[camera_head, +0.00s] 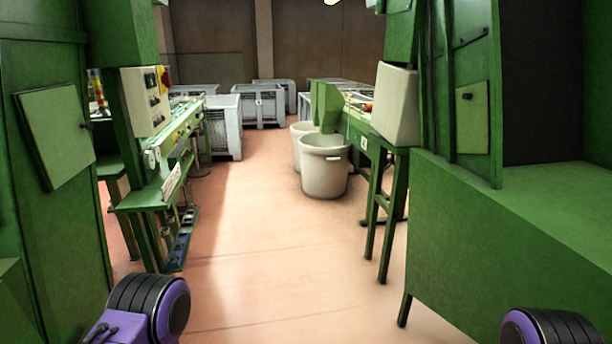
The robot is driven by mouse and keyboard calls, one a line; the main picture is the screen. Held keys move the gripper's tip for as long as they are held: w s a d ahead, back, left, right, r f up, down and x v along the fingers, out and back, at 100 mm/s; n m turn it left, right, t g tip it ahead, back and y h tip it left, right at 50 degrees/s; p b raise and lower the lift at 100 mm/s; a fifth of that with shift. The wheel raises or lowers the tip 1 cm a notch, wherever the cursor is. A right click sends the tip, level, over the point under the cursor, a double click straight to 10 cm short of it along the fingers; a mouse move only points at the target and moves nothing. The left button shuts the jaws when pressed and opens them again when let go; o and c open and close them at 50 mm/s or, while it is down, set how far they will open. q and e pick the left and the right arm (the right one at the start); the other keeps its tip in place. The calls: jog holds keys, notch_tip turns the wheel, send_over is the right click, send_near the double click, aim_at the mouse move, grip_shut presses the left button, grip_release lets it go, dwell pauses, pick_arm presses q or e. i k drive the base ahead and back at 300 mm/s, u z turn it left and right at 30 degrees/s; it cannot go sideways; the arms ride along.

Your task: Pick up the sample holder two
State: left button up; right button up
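I cannot make out a sample holder two in the head view. Small blue items (180,244) lie on a low shelf of the green machine on the left, too small to tell what they are. Parts of my two arms, black and purple, show at the bottom left and bottom right edges. Neither of my grippers is in the picture.
Green machines stand on both sides, with a control box (146,101) on the left one. A clear floor aisle (262,240) runs between them. White bins (324,168) stand right of the aisle. Grey crates (258,106) fill the back.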

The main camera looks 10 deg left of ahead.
aim_at(171, 219)
jog(key=z, duration=0.05)
jog(key=i, duration=2.05)
jog(key=u, duration=0.65)
jog(key=i, duration=0.95)
jog(key=u, duration=1.75)
jog(key=i, duration=0.85)
jog(key=u, duration=0.6)
